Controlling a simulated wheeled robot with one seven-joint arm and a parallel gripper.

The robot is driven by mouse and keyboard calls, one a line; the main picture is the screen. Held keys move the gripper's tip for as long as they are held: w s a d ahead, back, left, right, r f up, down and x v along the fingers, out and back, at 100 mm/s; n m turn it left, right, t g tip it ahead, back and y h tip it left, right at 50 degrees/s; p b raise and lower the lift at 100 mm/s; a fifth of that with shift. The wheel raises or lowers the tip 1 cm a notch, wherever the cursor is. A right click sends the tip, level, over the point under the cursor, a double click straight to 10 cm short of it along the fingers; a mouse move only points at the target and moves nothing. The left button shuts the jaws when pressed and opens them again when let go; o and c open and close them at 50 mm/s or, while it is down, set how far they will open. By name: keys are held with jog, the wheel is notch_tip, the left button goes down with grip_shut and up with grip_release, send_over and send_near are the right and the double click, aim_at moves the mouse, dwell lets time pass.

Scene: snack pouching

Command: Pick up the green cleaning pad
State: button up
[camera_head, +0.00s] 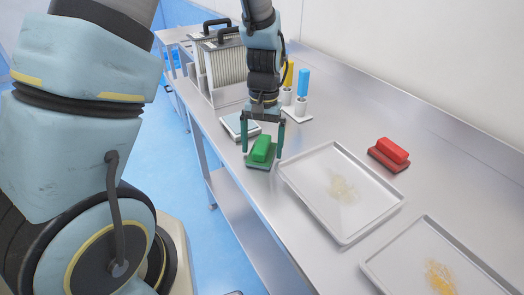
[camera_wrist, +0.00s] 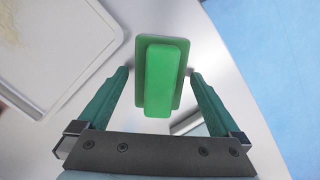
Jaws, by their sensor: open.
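In the wrist view the pad (camera_wrist: 163,75) sits in the middle, beyond and between the fingertips. My gripper (camera_head: 263,142) is open above the pad, with one finger on each side of it. In the wrist view my gripper (camera_wrist: 157,73) shows both green fingers apart with nothing held between them. I cannot tell whether a finger touches the pad.
A white tray with crumbs (camera_head: 300,192) lies right of the pad, and a second tray (camera_head: 400,262) is nearer. A red pad (camera_head: 390,153) lies behind them. A small scale (camera_head: 232,125), upright blue (camera_head: 303,83) and yellow (camera_head: 289,74) tools, and a ribbed container (camera_head: 222,65) stand farther off.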

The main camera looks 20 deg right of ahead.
aim_at(262, 143)
jog(key=shift+f, duration=0.15)
jog(key=c, duration=1.4)
notch_tip(262, 143, up, 11)
jog(key=shift+f+b, duration=0.2)
jog(key=shift+b, duration=0.85)
